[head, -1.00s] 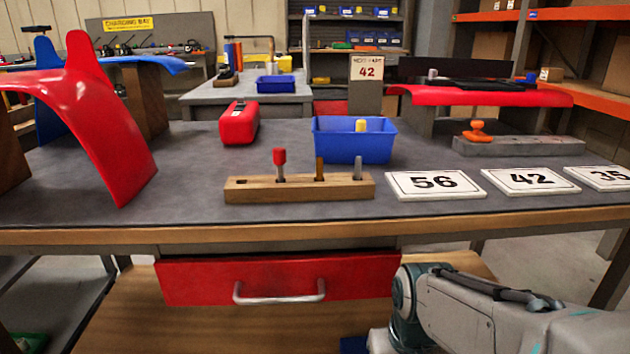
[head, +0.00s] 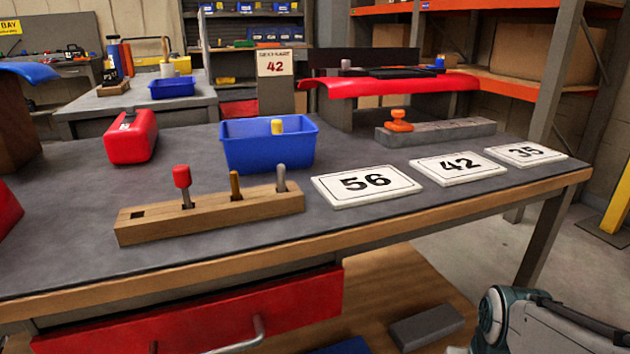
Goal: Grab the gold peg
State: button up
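The gold peg (head: 235,186) stands upright in the wooden block (head: 160,224) on the grey workbench. It sits between a red-topped peg (head: 183,184) on its left and a grey peg (head: 281,178) on its right. The left end of the block has an empty square hole. Part of my arm shows at the lower right, below and in front of the bench edge, well away from the peg. My gripper is out of view.
Behind the block stands a blue bin (head: 268,152) with a yellow-topped item, and a red case (head: 131,138). Number plates 56 (head: 366,186), 42 (head: 457,167) and 35 (head: 526,153) lie to the right. A red drawer (head: 200,318) is below. Bare benchtop lies in front of the block.

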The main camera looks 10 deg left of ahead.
aim_at(234, 175)
jog(key=k, duration=0.6)
jog(key=u, duration=1.2)
jog(key=i, duration=0.5)
jog(key=z, duration=0.05)
